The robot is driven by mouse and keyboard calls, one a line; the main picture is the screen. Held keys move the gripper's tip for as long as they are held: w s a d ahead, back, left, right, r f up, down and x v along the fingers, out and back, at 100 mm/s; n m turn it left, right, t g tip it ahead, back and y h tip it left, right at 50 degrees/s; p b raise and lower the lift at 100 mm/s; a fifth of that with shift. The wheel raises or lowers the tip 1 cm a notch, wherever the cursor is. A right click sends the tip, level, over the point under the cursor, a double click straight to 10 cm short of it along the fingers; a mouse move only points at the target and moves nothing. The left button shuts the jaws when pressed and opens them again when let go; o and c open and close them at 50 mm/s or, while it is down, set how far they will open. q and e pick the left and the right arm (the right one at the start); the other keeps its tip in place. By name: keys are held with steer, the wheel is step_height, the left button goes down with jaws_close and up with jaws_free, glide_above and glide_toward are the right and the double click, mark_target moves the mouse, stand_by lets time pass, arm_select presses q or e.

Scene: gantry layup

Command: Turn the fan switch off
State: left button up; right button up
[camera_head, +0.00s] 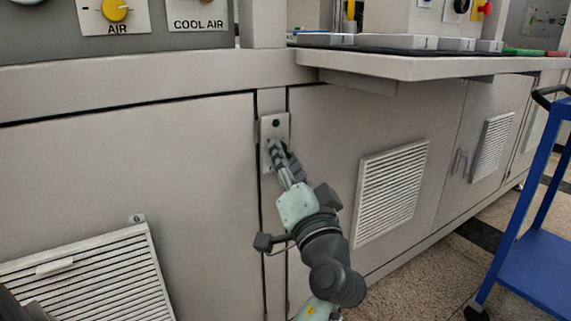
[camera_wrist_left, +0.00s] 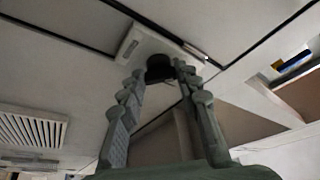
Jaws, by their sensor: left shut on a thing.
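The fan switch shows as a black knob (camera_wrist_left: 160,68) on a pale plate (camera_head: 268,130) fixed to the narrow post between two cabinet doors. The plate also shows in the left wrist view (camera_wrist_left: 138,44). My left gripper (camera_head: 277,150) reaches up to the lower part of this plate. In the left wrist view its two fingers stand on either side of the black knob, with the tips shut on it. In the head view the fingers hide the knob, so its turned position cannot be read. My right gripper is not in view.
A shelf (camera_head: 400,68) juts out above and right of the left gripper. A yellow AIR knob (camera_head: 115,10) and a COOL AIR label (camera_head: 199,23) are at upper left. Vent grilles (camera_head: 392,190) are on the doors. A blue cart (camera_head: 540,265) stands at right.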

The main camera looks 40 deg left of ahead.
arm_select(q)
steer(key=shift+d, duration=0.1)
steer(key=o, duration=1.1)
steer(key=v, duration=0.7)
steer(key=shift+s+d, duration=0.1)
steer(key=shift+d, duration=0.1)
